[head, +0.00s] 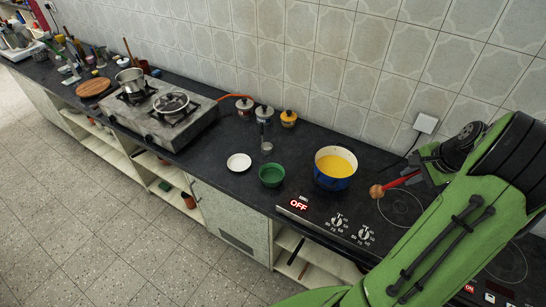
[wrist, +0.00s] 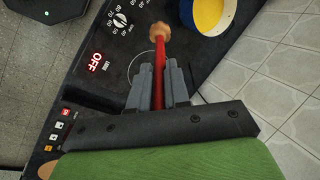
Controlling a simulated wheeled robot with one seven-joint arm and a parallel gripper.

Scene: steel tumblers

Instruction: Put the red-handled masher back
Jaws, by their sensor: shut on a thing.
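The red-handled masher shows in the head view (head: 395,184) as a red rod with a round tan-brown knob at its left end. In the wrist view its red shaft (wrist: 159,72) runs between the fingers, with the knob beyond the tips. My gripper (head: 416,172) is shut on it, and the fingers (wrist: 161,75) press on both sides of the shaft. The masher is over the cooktop, right of the blue pot. The rest of the masher is hidden by the gripper and arm.
A blue pot (head: 335,184) with yellow contents stands on the black cooktop, near the knob. Several lidded jars (head: 264,113) line the tiled wall. A gas stove (head: 168,121) stands beyond.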

